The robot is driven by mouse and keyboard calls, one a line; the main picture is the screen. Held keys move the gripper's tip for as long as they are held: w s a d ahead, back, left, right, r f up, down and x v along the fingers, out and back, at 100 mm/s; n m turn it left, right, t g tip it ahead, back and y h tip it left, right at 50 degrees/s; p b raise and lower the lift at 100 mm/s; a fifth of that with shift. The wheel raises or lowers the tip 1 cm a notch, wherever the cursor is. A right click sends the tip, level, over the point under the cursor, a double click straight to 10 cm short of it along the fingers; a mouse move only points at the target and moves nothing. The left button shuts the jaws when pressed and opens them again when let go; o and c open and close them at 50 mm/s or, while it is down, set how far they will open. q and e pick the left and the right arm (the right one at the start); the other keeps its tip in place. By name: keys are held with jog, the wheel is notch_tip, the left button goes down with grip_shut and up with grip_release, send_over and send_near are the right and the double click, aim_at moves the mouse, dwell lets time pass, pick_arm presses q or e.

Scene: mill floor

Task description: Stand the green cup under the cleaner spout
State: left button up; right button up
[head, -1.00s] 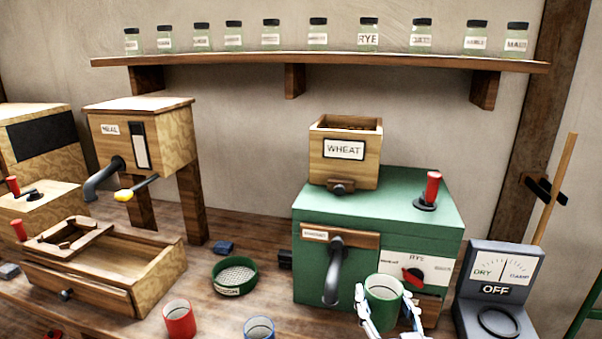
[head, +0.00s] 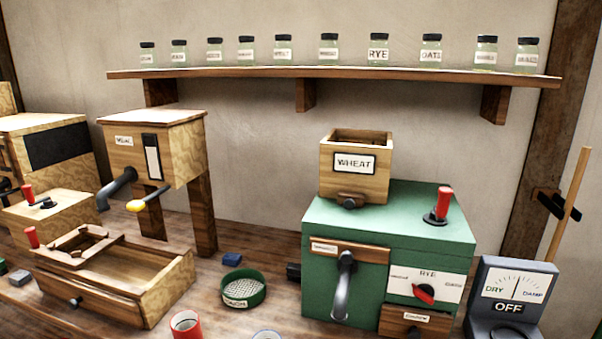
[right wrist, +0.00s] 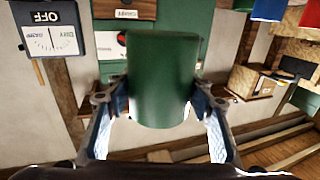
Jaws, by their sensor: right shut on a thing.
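The green cup (right wrist: 160,70) fills the middle of the right wrist view, between the two fingers of my right gripper (right wrist: 158,108), which is shut on it. The cup and right gripper are outside the head view. The green machine (head: 330,225) stands on the bench at right, with a WHEAT box (head: 352,170) on top. Its bent grey spout (head: 343,285) points down from a wooden panel with a label too small to read. Part of the green machine also shows behind the cup in the right wrist view (right wrist: 180,18). My left gripper is in neither view.
A DRY/DAMP meter marked OFF (head: 510,300) stands right of the machine. A round green sieve (head: 243,289), a red cup (head: 186,325) and a blue cup rim (head: 267,336) are left of the spout. A wooden drawer box (head: 150,290) lies farther left.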

jog(key=shift+s+f, duration=0.15)
jog(key=shift+s, duration=0.7)
jog(key=w+a+r, duration=0.1)
jog(key=w+r, duration=0.3)
jog(key=w, duration=0.6)
jog(key=w+a+r, duration=0.1)
jog(key=w+r, duration=0.3)
jog(key=w, duration=0.7)
jog(key=shift+y, duration=0.3)
jog(key=shift+f+b, duration=1.4)
jog(key=shift+f, duration=8.55)
jog(key=shift+f, duration=0.15)
jog(key=o, duration=1.4)
jog(key=shift+o, duration=0.2)
